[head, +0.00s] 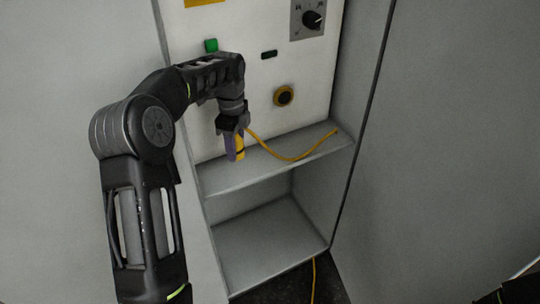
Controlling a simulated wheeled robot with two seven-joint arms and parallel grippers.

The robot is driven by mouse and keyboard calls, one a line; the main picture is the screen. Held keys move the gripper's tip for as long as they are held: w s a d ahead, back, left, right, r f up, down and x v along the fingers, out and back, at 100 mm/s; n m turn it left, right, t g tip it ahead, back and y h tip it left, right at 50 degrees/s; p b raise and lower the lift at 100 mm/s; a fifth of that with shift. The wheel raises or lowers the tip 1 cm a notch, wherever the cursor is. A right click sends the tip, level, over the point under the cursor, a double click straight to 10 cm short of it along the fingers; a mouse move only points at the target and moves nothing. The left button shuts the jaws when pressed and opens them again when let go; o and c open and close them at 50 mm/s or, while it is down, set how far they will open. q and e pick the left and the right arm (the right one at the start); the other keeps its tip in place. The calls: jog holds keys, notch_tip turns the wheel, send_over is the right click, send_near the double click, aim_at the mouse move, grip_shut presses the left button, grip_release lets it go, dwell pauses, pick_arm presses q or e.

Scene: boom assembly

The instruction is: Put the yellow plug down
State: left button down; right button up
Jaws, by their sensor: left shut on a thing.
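The yellow plug (240,149) is in my left gripper (235,143), low over the left part of the grey shelf (222,178). The gripper points down and is shut on the plug, with one purple-grey finger in front hiding part of it. I cannot tell whether the plug's bottom touches the shelf. A yellow cable (292,159) runs from the plug, sags onto the shelf and reaches its right end. My right gripper is not in view.
The white panel (262,70) carries a black rotary knob (312,19), a green button (211,45) and a small dark slot (269,54). Grey cabinet walls flank the shelf. An empty lower compartment (268,235) lies beneath. More yellow cable (314,278) hangs to the dark floor.

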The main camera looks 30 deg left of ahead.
pick_arm(q)
jog(key=p, duration=0.1)
send_over(239, 178)
notch_tip(239, 178, down, 5)
jog(key=shift+f, duration=0.1)
jog(key=shift+a+f, duration=0.1)
jog(key=shift+f, duration=0.35)
notch_tip(239, 178, down, 3)
jog(key=shift+f+p, duration=0.15)
jog(key=shift+p, duration=0.45)
jog(key=shift+f, duration=0.2)
jog(key=c, duration=0.8)
grip_release()
